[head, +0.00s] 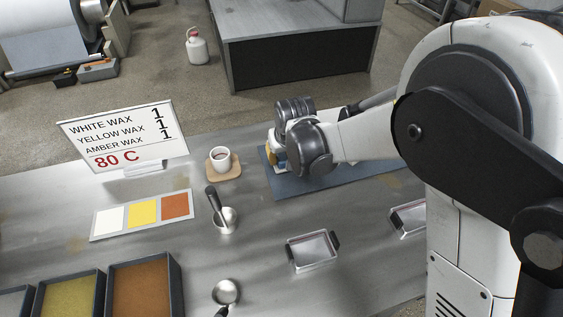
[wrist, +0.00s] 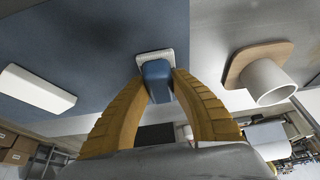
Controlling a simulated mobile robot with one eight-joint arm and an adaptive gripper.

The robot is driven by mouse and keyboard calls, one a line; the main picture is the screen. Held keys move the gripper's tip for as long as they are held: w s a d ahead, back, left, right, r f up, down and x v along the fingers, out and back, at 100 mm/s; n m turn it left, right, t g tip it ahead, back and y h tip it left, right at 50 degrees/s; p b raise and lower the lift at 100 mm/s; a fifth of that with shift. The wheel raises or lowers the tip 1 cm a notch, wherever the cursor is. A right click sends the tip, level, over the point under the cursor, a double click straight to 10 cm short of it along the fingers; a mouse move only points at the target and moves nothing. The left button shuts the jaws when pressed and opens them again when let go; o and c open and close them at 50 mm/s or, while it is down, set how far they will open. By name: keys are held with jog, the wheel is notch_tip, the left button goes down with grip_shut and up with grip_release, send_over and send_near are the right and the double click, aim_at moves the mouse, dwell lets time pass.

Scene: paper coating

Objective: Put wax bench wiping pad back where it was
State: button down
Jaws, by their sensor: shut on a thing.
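The wiping pad (wrist: 157,75) has a blue handle and a white, rough-edged base. In the wrist view it stands between the two tan fingers of my gripper (wrist: 159,88), which is shut on the blue handle. The white base is over the blue mat (wrist: 90,50), near the mat's edge; I cannot tell whether it touches it. In the head view my gripper (head: 279,150) is over the left end of the blue mat (head: 290,187), and the wrist housing hides most of the pad.
A mug (head: 220,158) on a wooden coaster (head: 211,174) stands just left of the mat. A white block (wrist: 38,88) lies on the mat. The wax sign (head: 125,137), color card (head: 142,215), small metal cup (head: 227,222) and metal tray (head: 313,250) stand around the bench.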

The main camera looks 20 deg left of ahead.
jog(key=shift+f, duration=0.45)
jog(key=shift+f, duration=0.25)
jog(key=c, duration=1.2)
grip_release()
jog(key=shift+r, duration=0.2)
